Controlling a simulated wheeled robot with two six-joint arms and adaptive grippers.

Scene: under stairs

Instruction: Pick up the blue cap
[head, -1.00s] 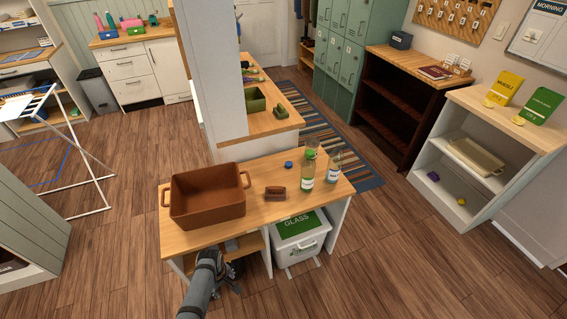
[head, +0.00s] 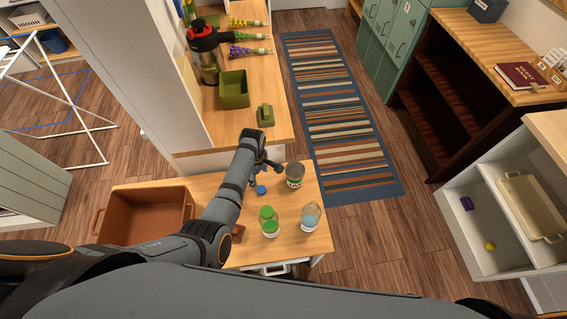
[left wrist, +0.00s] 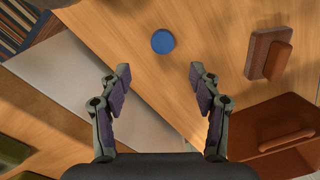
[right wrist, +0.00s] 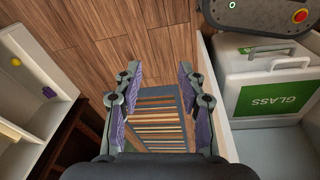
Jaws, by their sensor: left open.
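The blue cap (head: 261,190) lies flat on the wooden table, just in front of my left gripper (head: 262,163). In the left wrist view the cap (left wrist: 162,41) is a round blue disc, beyond the fingertips and roughly centred between them. My left gripper (left wrist: 160,77) is open, empty, and above the table; nothing touches the cap. My right gripper (right wrist: 159,75) shows only in the right wrist view. Its fingers are apart with nothing between them, and the striped rug shows below.
A green-topped bottle (head: 268,222), a clear bottle (head: 310,217) and a jar (head: 295,175) stand near the cap. A brown block (left wrist: 269,55) and brown crate (head: 125,216) are on the same table. A white GLASS bin (right wrist: 265,62) is near my right gripper.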

